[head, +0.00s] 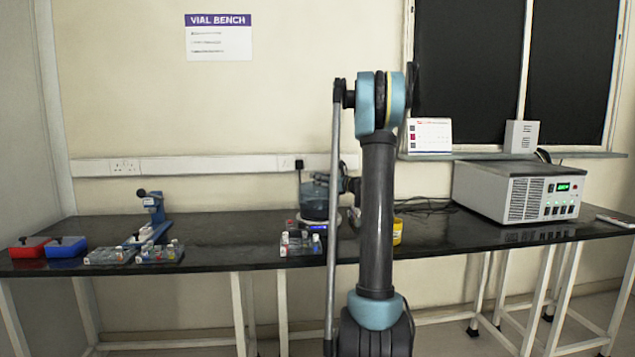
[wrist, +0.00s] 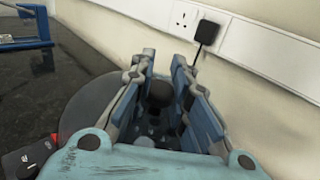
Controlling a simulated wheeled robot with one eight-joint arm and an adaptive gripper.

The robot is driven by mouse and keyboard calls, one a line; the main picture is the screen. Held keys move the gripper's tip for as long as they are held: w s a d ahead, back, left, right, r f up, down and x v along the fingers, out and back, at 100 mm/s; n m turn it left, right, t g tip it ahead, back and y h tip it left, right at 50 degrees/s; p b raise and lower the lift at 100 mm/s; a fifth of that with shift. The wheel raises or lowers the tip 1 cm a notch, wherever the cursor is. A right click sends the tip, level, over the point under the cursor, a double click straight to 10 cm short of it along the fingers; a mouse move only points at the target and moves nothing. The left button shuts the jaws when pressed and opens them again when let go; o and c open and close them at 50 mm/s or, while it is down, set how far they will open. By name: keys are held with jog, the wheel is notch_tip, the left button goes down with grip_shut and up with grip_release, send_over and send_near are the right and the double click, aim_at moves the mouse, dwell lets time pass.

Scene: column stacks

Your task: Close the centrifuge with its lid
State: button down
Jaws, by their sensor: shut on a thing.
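In the wrist view, a dark grey disc, which looks like the lid (wrist: 85,105), lies under my gripper (wrist: 163,68). The fingers are shut around a dark round knob (wrist: 160,92) at the disc. I cannot tell whether the lid is seated or slightly raised.
Vial racks (head: 160,252) and red (head: 29,248) and blue boxes (head: 66,247) are at the left, near a blue stand (head: 152,208). A small vial rack (head: 301,243) is in front of the centrifuge. A yellow container (head: 397,232) and a white instrument (head: 515,190) are to the right.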

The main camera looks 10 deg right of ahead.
jog(key=shift+f, duration=2.3)
jog(key=c, duration=1.3)
grip_release()
jog(key=o, duration=0.5)
jog(key=shift+o, duration=0.2)
jog(key=shift+r, duration=3)
jog(key=shift+s, duration=0.1)
